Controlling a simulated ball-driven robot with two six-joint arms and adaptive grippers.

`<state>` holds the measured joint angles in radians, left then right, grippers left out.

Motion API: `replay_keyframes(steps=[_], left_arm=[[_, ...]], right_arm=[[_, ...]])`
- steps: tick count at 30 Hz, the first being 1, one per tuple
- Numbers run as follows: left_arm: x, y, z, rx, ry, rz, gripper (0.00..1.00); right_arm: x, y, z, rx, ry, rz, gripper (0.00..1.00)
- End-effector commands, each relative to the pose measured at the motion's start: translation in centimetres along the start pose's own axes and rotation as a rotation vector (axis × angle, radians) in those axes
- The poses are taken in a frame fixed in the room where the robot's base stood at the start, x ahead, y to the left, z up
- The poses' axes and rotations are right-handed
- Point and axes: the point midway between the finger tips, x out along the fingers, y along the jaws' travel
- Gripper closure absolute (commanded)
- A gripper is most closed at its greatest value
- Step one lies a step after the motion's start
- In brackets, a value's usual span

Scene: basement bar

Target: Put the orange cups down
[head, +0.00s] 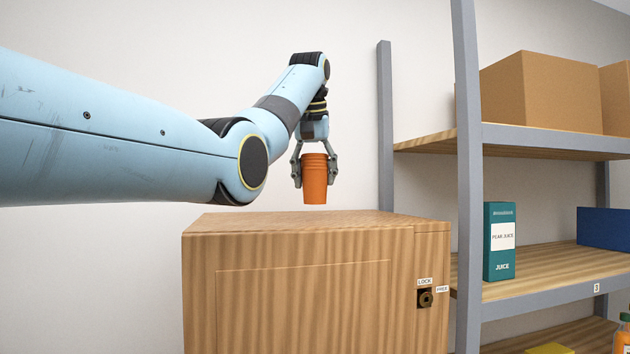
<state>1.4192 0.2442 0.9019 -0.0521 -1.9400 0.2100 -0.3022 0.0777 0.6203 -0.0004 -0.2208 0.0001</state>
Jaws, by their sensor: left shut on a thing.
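The orange cups (315,181) are nested in one upright stack. My left gripper (315,172) points down and is shut on the stack, with a finger on either side. The stack hangs above the wooden cabinet (300,275); a small gap seems to show between its bottom and the cabinet top (310,220). My right gripper is not in view.
The cabinet top is bare. A lock (425,298) is on its front right. A grey-framed shelf unit (467,180) stands at the right with cardboard boxes (545,92), a teal juice carton (499,242) and a blue box (603,228).

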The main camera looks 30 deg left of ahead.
Motion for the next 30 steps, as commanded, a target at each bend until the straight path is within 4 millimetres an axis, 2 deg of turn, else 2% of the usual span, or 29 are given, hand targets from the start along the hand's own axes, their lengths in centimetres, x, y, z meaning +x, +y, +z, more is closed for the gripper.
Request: replay_keyframes(steps=[6,17,18,24,30], left_arm=[[2.7,0.0,1.2,-0.001,-0.001,-0.001,0.79],[3.2,0.0,1.4,0.000,0.000,0.000,0.79],[3.2,0.0,1.4,0.000,0.000,0.000,0.44],[3.1,0.0,1.4,0.000,0.000,0.000,0.19],[3.1,0.0,1.4,0.000,0.000,0.000,0.19]], right_arm=[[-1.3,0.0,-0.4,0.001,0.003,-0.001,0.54],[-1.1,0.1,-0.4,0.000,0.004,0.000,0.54],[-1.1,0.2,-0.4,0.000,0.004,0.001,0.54],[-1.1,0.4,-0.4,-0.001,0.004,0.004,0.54],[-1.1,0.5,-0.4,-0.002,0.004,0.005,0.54]])
